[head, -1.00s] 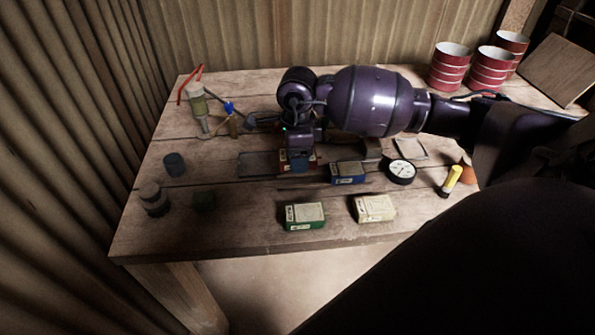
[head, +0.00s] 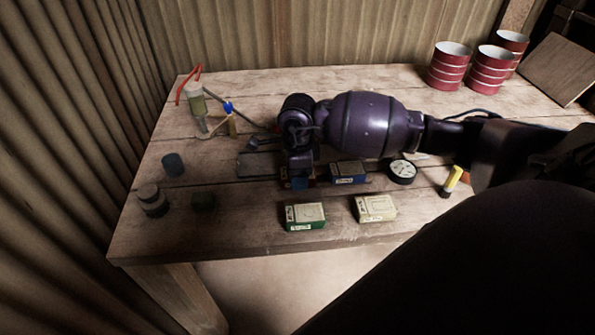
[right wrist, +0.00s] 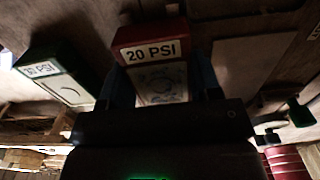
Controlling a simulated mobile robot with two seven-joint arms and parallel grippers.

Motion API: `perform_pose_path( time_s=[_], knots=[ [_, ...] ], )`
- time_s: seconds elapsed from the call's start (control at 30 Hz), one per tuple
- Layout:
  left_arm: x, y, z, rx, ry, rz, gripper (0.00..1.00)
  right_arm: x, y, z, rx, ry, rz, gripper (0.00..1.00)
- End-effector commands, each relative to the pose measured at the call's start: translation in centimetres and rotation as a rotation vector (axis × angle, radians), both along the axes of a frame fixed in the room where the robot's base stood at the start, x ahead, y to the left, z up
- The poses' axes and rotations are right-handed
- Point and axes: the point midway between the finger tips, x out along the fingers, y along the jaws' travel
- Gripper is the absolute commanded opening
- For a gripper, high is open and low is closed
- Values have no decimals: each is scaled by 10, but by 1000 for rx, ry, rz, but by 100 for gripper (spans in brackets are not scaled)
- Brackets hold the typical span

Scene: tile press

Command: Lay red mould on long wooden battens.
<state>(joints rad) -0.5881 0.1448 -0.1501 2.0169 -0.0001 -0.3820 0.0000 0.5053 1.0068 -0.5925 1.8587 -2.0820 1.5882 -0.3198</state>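The red mould (right wrist: 152,60), a box marked 20 PSI, sits between the two blue fingers of my right gripper (right wrist: 165,85) in the right wrist view, with a finger against each side. In the head view the right gripper (head: 300,180) points down over the middle of the table, and only a little red of the mould shows beside the fingers. A dark flat strip (head: 257,166) shows just left of the gripper. I cannot tell if it is one of the long battens, as my right arm hides the table behind it. My left gripper is not in view.
A blue box (head: 348,173), a cream box (head: 376,208) and a green box (head: 305,216) stand close by. A dial gauge (head: 402,171) and a yellow-capped tube (head: 451,181) lie to the right. Dark cylinders (head: 152,200) stand left. Red tins (head: 450,66) stand at the back right.

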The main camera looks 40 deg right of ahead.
Motion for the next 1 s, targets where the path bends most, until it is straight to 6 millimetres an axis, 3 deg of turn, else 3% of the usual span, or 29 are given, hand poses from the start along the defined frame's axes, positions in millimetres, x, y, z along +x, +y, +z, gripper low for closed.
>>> perform_pose_path(
  time_s=[0.03, 0.17, 0.57, 1.0],
  knots=[
    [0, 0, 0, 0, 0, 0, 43, 0, 0, 0, 0, 0, 0, 65],
    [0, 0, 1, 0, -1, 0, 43, 0, 0, 0, 0, 0, 0, 83],
    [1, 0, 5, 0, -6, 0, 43, 1, 0, 9, -1, -3, 0, 83],
    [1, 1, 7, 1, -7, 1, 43, 1, 0, 88, -1, -4, 1, 83]
  ],
)
